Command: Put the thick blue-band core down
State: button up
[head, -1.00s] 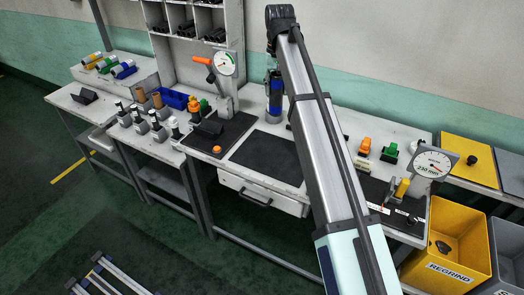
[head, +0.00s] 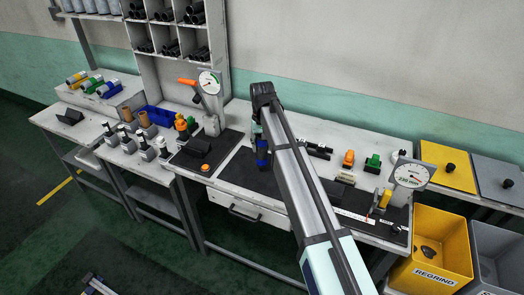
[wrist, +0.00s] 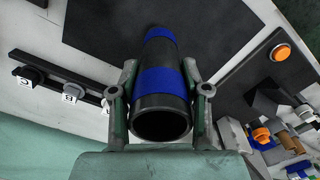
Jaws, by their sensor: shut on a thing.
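The thick blue-band core (wrist: 162,104) is a black tube with a wide blue band and a blue far end. My gripper (wrist: 159,78) is shut on it, with one finger on each side, and its open near end faces the wrist camera. In the head view the core (head: 262,152) hangs roughly upright from my gripper (head: 257,132) over the dark mat (head: 236,172) on the bench. My arm hides part of the mat. I cannot tell whether the core's lower end touches the mat.
An orange button (head: 205,167) is on a dark pad left of the mat. A gauge with an orange lever (head: 209,84) stands behind it. A black rail with lettered knobs (wrist: 70,85) lies beside the mat. Orange (head: 348,158) and green (head: 372,162) pieces stand to the right.

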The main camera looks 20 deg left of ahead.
jog(key=shift+f+p, duration=0.4)
jog(key=shift+f, duration=1.35)
jog(key=o, duration=1.3)
jog(key=shift+f, duration=0.1)
notch_tip(320, 180, up, 12)
jog(key=b, duration=0.3)
